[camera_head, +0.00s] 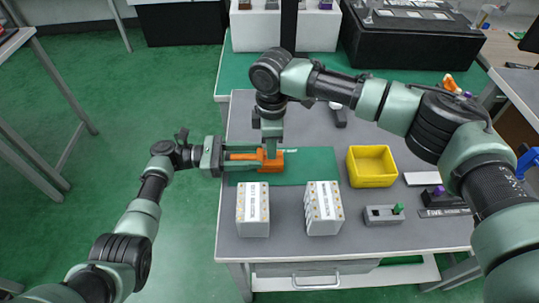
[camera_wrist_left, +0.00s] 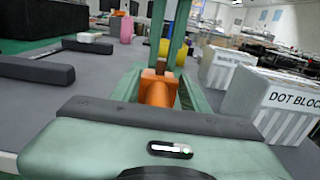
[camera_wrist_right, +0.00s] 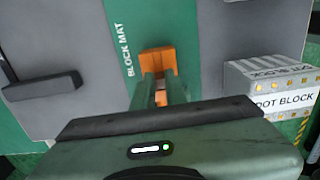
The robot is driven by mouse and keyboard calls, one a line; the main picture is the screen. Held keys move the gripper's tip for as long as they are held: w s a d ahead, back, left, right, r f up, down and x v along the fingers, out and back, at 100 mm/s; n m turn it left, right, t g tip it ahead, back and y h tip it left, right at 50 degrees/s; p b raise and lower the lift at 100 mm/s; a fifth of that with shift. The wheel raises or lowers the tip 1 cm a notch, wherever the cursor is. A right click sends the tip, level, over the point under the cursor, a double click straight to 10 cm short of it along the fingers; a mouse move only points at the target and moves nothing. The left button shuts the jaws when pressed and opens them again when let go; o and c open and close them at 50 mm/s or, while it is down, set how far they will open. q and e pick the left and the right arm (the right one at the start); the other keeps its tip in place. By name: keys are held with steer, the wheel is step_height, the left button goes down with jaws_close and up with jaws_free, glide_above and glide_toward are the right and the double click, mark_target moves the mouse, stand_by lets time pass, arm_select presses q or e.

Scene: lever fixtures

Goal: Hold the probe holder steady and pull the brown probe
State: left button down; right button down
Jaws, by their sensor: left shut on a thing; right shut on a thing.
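The orange probe holder (camera_head: 277,157) sits on the green mat at the left part of the table. It also shows in the left wrist view (camera_wrist_left: 157,92) and the right wrist view (camera_wrist_right: 158,60). My left gripper (camera_head: 256,162) reaches in level from the left and is shut on the holder. My right gripper (camera_head: 271,150) points down from above and its fingers are shut at the top of the holder, on the brown probe. A small brown patch of the probe (camera_wrist_left: 160,73) shows above the orange part; the rest is hidden by the fingers.
The green block mat (camera_head: 318,165) lies under the holder. Two white dot blocks (camera_head: 253,218) (camera_head: 325,216) stand in front of it.

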steer(key=shift+r, duration=0.75)
stand_by(1.1)
steer(key=shift+r, duration=2)
steer(key=shift+r, duration=0.1)
steer(key=shift+r, duration=0.9)
arm_select(q)
steer(key=c, duration=0.6)
jaws_free()
steer(key=shift+c, duration=0.2)
